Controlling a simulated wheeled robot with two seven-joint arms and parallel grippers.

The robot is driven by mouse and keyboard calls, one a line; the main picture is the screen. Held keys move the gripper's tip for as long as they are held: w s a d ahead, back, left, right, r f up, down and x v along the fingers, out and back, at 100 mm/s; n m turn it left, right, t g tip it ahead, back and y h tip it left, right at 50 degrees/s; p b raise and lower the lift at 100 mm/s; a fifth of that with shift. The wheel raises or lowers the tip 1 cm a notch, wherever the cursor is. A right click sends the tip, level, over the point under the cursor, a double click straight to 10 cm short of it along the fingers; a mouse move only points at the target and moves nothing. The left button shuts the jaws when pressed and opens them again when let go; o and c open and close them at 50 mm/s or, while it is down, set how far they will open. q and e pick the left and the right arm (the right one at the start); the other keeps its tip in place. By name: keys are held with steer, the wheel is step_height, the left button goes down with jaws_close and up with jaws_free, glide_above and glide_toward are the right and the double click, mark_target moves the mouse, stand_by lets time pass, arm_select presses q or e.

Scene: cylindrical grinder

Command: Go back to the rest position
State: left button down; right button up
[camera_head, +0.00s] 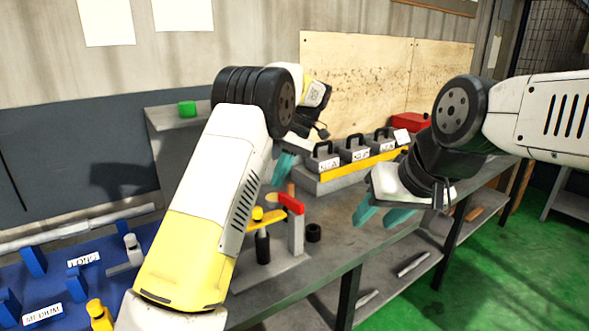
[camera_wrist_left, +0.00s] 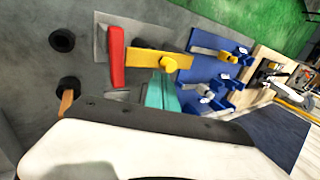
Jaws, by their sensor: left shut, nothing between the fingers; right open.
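My left gripper (camera_head: 283,168) hangs over the workbench, partly hidden by my left forearm. Its teal fingers also show in the left wrist view (camera_wrist_left: 162,92), close together with nothing visible between them. My right gripper (camera_head: 382,216) is at the right, above the front part of the grey workbench (camera_head: 335,262). Its teal fingers are spread apart and empty.
A fixture with a red lever (camera_head: 291,203) and a yellow arm stands below my left gripper. A blue rack (camera_head: 110,245) lies at the left. Several dark weights (camera_head: 354,149) stand on a block behind. A green block (camera_head: 187,108) sits on a ledge.

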arm_select(q)
steer(key=w+d, duration=0.1)
steer(key=d, duration=0.1)
steer(key=w+d+r, duration=0.1)
steer(key=d, duration=0.1)
steer(key=shift+w+r, duration=0.2)
steer(key=shift+w, duration=0.15)
steer(key=s+a+r+m+t+h, duration=0.4)
steer(key=s+a+r+h, duration=0.1)
steer(key=s+a+r, duration=0.6)
steer(key=s+a+f+m+t+h, duration=0.1)
steer(key=s+f+t, duration=0.1)
steer(key=s, duration=0.8)
steer(key=s+a+f+m+t+h, duration=0.1)
steer(key=s+a+f+m+t, duration=0.1)
steer(key=s, duration=0.8)
steer(key=shift+s+f+t, duration=0.4)
steer(key=shift+f+t, duration=0.3)
steer(key=shift+f, duration=0.1)
